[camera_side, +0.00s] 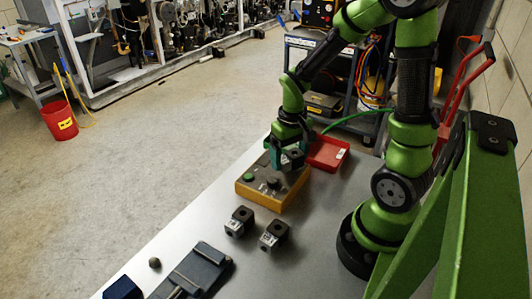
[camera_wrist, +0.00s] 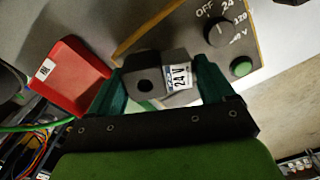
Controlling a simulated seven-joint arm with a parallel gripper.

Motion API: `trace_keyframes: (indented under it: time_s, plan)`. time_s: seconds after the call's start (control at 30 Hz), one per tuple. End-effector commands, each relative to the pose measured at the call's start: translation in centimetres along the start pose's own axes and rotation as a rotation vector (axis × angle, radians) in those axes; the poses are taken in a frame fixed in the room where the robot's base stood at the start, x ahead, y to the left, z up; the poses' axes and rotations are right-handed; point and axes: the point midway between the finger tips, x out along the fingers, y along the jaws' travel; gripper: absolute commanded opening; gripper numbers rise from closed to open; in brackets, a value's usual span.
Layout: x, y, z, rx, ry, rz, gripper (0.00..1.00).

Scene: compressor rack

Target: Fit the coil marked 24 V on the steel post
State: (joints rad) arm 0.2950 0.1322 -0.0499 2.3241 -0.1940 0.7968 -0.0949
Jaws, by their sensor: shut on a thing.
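My gripper (camera_side: 290,152) is shut on a dark block-shaped coil (camera_side: 294,158), above the far end of the yellow-edged box. In the wrist view the coil (camera_wrist: 150,84) sits between the teal fingers of my gripper (camera_wrist: 172,88). Its white label reads 24 V, and a dark round hole shows in its face. Two more dark coils with pale labels stand on the table, one on the left (camera_side: 240,221) and one on the right (camera_side: 274,235); their print is too small to read. I cannot make out the steel post in either view.
The yellow-edged box (camera_side: 249,193) has a knob and green button; its dial (camera_wrist: 218,31) shows OFF, 24 and 120. A red tray (camera_side: 327,153) lies beside it. A dark blue fixture (camera_side: 196,271), a small round knob (camera_side: 154,262) and a blue block (camera_side: 123,288) are at the near end.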

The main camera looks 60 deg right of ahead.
Motion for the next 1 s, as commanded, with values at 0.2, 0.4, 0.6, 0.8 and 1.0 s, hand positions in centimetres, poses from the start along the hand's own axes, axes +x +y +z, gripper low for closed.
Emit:
trace_keyframes:
  time_s: [0.2,0.4,0.6,0.8,1.0]
  plan:
    - [0.0,0.0,-0.02,0.0,0.001,0.0,0.32]
    - [0.36,0.0,-0.02,0.0,0.001,0.0,0.32]
    - [0.7,0.0,0.0,0.001,0.0,0.0,0.32]
    - [0.68,-0.01,-0.01,0.0,0.0,0.0,0.87]
    - [0.68,-0.01,-0.01,0.0,0.001,0.0,1.0]
